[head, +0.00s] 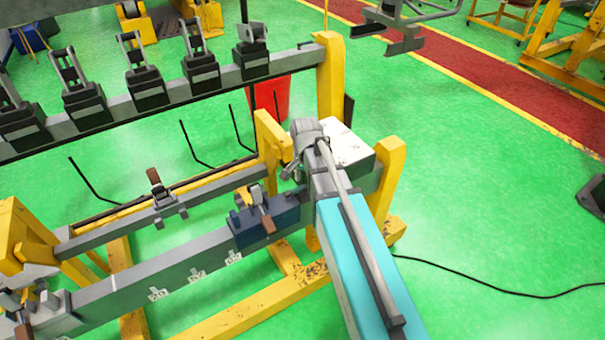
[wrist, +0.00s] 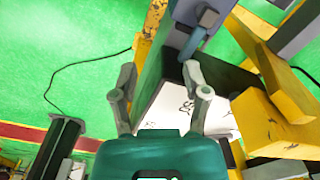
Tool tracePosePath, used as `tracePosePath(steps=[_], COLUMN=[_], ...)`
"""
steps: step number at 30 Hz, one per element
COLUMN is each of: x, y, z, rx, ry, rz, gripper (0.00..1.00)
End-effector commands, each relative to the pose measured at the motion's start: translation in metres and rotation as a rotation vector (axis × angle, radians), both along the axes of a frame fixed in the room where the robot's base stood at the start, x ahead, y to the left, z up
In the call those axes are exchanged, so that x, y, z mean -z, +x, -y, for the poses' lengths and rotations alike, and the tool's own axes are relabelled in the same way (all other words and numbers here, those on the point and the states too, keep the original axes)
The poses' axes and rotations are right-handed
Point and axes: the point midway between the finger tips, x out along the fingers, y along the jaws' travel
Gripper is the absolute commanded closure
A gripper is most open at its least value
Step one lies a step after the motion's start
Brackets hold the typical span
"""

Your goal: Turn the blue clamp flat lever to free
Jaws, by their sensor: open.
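The blue clamp (head: 262,230) sits on the near grey beam in the head view, left of my arm.
A yellow post (head: 390,180) stands right of the beam end. A second rail (head: 150,208) with a smaller brown-levered clamp (head: 157,184) runs behind the near beam. Several black clamps line the back beam (head: 200,87).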

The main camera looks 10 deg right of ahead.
Motion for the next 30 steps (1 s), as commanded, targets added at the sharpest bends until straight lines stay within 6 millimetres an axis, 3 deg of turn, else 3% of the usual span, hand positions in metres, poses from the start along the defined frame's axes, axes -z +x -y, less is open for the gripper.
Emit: tracePosePath(steps=[1, 9, 30], x=[-0.02, -0.05, -0.051], y=[0.015, 0.049, 0.055], z=[0.0, 0.0, 0.001], rx=[0.068, 0.355, 0.429], ry=[0.0, 0.0, 0.0], rz=[0.0, 0.0, 0.0], gripper=[0.4, 0.4, 0.4])
